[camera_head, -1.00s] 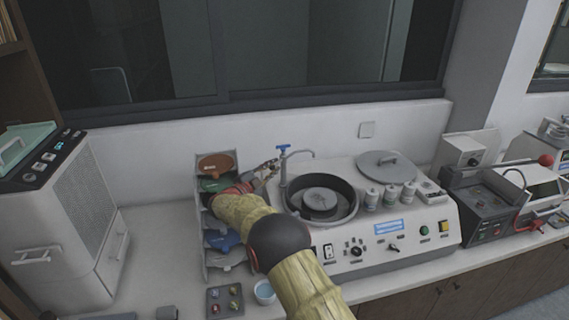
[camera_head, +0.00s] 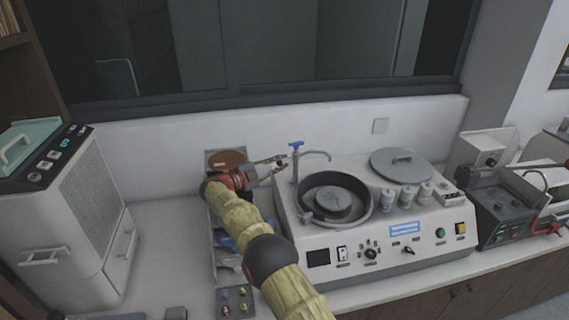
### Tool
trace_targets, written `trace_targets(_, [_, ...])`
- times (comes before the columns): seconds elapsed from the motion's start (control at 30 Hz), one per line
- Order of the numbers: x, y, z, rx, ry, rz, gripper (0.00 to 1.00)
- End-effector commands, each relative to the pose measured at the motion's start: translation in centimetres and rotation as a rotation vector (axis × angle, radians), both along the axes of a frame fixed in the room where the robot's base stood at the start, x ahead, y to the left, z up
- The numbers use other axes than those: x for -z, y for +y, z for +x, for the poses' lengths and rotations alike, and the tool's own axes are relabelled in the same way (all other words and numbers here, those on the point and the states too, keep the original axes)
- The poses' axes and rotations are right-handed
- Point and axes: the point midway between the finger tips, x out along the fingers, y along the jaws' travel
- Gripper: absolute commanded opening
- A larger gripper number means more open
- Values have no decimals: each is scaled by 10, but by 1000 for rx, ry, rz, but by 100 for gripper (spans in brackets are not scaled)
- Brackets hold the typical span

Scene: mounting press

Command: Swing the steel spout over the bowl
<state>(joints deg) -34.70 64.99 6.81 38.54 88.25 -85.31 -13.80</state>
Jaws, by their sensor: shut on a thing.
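The steel spout (camera_head: 318,153) is a thin curved pipe on an upright post with a blue handle (camera_head: 297,144) on top. It stands at the back left of the grey machine. Its arm reaches right, and its tip is near the back rim of the bowl, seen at a slant. The bowl (camera_head: 366,206) is round and dark, with a grey disc inside. My gripper (camera_head: 284,161) comes in from the left, with its fingers at the spout's post. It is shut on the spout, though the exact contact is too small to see.
A grey lid (camera_head: 403,162) and several small bottles (camera_head: 407,198) are right of the bowl. A bin rack (camera_head: 228,160) stands left of the machine, partly behind my arm. A small tray (camera_head: 234,301) lies in front. A white cabinet (camera_head: 62,220) is at far left.

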Motion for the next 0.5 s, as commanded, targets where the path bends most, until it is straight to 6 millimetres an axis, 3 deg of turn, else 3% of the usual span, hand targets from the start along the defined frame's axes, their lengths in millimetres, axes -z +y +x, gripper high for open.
trace_targets(0.27, [0, 1, 0, -3, 1, 1, 0])
trace_targets(0.3, [0, 1, 0, -3, 1, 1, 16])
trace_targets(0.5, [0, 0, 0, -2, 1, 1, 28])
